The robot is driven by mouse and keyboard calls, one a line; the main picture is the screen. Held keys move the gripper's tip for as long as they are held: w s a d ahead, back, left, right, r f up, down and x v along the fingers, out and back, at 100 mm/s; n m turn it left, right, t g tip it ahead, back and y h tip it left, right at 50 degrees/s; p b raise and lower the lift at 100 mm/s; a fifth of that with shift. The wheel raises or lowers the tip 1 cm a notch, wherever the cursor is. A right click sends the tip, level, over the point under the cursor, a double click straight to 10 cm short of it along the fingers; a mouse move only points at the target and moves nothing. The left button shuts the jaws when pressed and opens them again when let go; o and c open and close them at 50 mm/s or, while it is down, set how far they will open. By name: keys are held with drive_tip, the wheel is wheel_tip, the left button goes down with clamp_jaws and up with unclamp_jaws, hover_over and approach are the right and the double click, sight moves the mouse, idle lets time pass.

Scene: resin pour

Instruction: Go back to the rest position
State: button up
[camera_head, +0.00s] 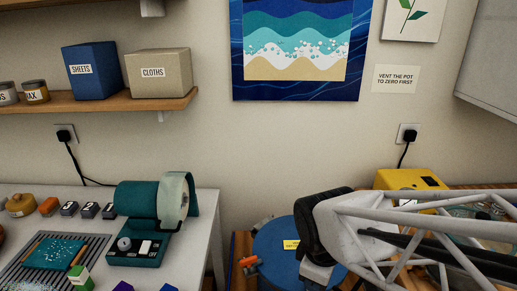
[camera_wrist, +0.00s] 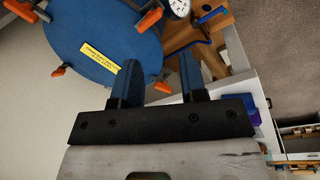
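In the head view the blue lid (camera_head: 270,243) is at lower centre, partly hidden by my white arm. My fingers are not clearly visible there.
A yellow box (camera_head: 408,180) stands behind my arm at right. A shelf (camera_head: 90,102) with boxes hangs upper left. A round gauge (camera_wrist: 179,7) shows beyond the lid.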

drive_tip(key=s+d+r+m+t, duration=0.1)
drive_tip(key=s+d+r+m, duration=0.3)
drive_tip(key=m, duration=0.8)
wheel_tip(320, 180, up, 5)
drive_tip(key=shift+d+f, duration=0.15)
drive_tip(key=shift+d, duration=1)
drive_tip(key=shift+y, duration=0.3)
